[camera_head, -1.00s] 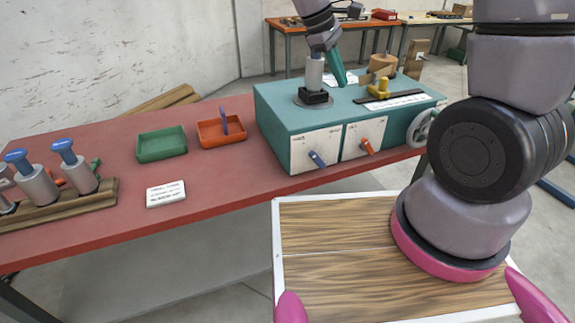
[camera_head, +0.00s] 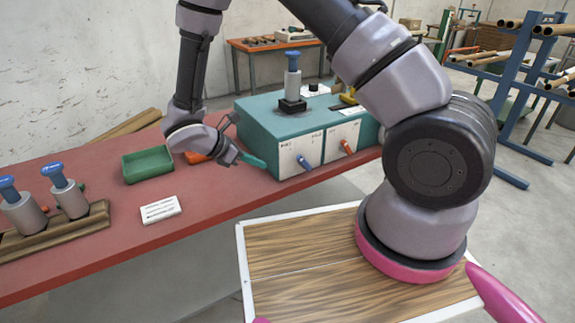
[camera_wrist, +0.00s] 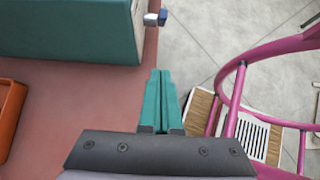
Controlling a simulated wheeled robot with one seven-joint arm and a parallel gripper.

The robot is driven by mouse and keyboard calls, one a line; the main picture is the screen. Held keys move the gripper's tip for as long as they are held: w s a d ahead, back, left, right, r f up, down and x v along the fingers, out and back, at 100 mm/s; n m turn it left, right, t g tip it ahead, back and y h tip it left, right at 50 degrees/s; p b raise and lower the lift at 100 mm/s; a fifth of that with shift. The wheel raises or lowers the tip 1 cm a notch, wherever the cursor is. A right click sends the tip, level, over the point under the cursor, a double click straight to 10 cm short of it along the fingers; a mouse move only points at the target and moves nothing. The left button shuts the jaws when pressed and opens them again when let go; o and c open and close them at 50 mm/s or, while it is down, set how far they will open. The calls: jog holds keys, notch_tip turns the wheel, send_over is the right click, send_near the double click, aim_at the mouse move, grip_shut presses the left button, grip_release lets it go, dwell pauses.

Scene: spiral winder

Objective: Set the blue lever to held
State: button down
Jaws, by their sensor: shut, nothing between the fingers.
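The blue lever (camera_head: 304,162) is on the front panel of the teal machine (camera_head: 258,125). It points down and to the right from its pivot. In the wrist view the blue lever (camera_wrist: 163,17) sticks out from the machine's side near the top. My gripper (camera_head: 262,165) is shut and empty, with its teal fingers together beside the machine's left front corner, left of the lever and apart from it. In the wrist view the fingers of my gripper (camera_wrist: 160,72) point toward the lever with a gap between. The lever's label is too small to read.
An orange lever (camera_head: 347,147) sits right of the blue one. A green tray (camera_head: 147,166), a partly hidden orange tray (camera_head: 196,157), a white card (camera_head: 160,209) and a wooden rack (camera_head: 60,232) with blue-topped cylinders lie on the red table (camera_head: 110,260). Open floor lies in front of the machine.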

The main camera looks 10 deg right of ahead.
send_near(304, 163)
jog(key=shift+w+d+f, duration=0.25)
jog(key=shift+d+f, duration=0.15)
jog(key=shift+f, duration=0.45)
jog(key=shift+w+d+f, duration=0.25)
jog(key=shift+d+f, duration=0.2)
jog(key=shift+f, duration=0.45)
jog(key=shift+w+d+f, duration=0.25)
jog(key=shift+d+f, duration=0.15)
jog(key=shift+f, duration=0.45)
jog(key=shift+w+d+r, duration=0.1)
jog(key=shift+w, duration=0.05)
jog(key=shift+r+y, duration=0.1)
jog(key=shift+y, duration=0.2)
